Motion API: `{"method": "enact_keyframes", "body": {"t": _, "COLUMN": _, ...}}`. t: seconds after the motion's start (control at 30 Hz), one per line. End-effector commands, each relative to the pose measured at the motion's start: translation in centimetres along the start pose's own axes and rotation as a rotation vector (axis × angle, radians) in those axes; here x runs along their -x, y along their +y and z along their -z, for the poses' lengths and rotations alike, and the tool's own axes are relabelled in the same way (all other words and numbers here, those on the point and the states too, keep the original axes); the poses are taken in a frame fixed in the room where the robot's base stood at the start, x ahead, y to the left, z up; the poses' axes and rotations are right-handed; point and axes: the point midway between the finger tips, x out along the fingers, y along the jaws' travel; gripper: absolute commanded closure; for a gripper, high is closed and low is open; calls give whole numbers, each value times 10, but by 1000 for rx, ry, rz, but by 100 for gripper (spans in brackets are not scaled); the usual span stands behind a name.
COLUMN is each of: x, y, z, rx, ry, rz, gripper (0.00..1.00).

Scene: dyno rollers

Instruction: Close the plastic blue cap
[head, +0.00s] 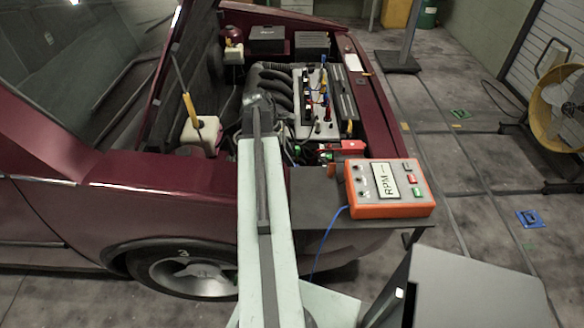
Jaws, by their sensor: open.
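My arm reaches forward from the bottom centre over the car's front wing into the engine bay. My gripper (256,104) is the dark end of the arm, beside the dark curved intake pipes; its fingers are small and hard to make out. It is open, and I see nothing held in it. Small blue parts (323,60) show on top of the engine (318,118), to the right of my gripper and apart from it. I cannot tell which of them is the plastic blue cap, or whether it is open or closed. My arm hides part of the engine bay.
An orange RPM box (388,211) sits on a dark shelf at the bay's right front corner, with a blue cable. A white reservoir (203,133) with a yellow-topped stick stands left of my arm. The raised hood is at left. A yellow fan (560,110) stands far right.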

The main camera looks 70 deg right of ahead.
Motion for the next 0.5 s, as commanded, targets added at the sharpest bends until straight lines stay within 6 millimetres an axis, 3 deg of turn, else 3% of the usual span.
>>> {"method": "enact_keyframes", "body": {"t": 0.03, "x": -18, "y": 0, "z": 3, "rx": -1, "ry": 0, "rz": 0, "gripper": 58}}
{"method": "enact_keyframes", "body": {"t": 0.1, "x": -26, "y": 0, "z": 2, "rx": -1, "ry": 0, "rz": 1, "gripper": 58}}
{"method": "enact_keyframes", "body": {"t": 0.4, "x": -28, "y": 0, "z": -1, "rx": -1, "ry": 0, "rz": 0, "gripper": 58}}
{"method": "enact_keyframes", "body": {"t": 0.43, "x": -28, "y": 0, "z": -1, "rx": -1, "ry": 0, "rz": 0, "gripper": 61}}
{"method": "enact_keyframes", "body": {"t": 0.5, "x": -28, "y": 0, "z": -1, "rx": -1, "ry": 0, "rz": 0, "gripper": 80}}
